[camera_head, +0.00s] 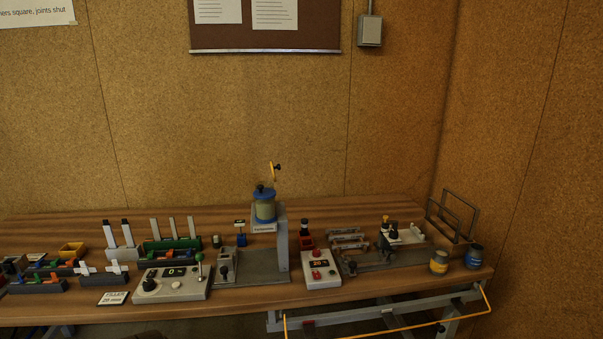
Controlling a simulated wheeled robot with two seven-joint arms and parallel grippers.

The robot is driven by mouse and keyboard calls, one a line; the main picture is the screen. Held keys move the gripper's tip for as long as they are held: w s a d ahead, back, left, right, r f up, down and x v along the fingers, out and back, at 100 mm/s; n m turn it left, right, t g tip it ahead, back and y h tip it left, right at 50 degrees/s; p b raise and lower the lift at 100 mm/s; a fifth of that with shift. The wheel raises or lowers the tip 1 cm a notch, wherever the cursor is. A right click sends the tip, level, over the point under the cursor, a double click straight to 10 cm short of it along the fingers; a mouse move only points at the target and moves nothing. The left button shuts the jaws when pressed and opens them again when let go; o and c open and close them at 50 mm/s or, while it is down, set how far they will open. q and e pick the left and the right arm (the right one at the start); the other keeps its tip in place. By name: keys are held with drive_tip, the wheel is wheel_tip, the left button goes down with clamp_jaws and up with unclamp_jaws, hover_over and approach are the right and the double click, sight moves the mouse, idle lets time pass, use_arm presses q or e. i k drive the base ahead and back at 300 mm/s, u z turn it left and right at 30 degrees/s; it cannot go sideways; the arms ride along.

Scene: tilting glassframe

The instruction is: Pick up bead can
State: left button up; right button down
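Two small cans stand upright side by side at the right front end of the bench. One can (439,262) has a yellow body with a bluish band. The other can (474,257) is dark blue with a small yellowish mark. Their labels are too small to read, so I cannot tell which is the bead can. A jar (264,207) with a blue lid and pale contents sits on a grey stand at mid-bench. Neither of my grippers is in view.
A grey wire rack (452,215) stands behind the cans. A fixture (385,245) with clamps and a white control box (321,270) lie left of them. Walls close the back and right.

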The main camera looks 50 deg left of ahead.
sight(440, 261)
drive_tip(key=z, duration=1)
drive_tip(key=i, duration=1.15)
drive_tip(key=u, duration=3.4)
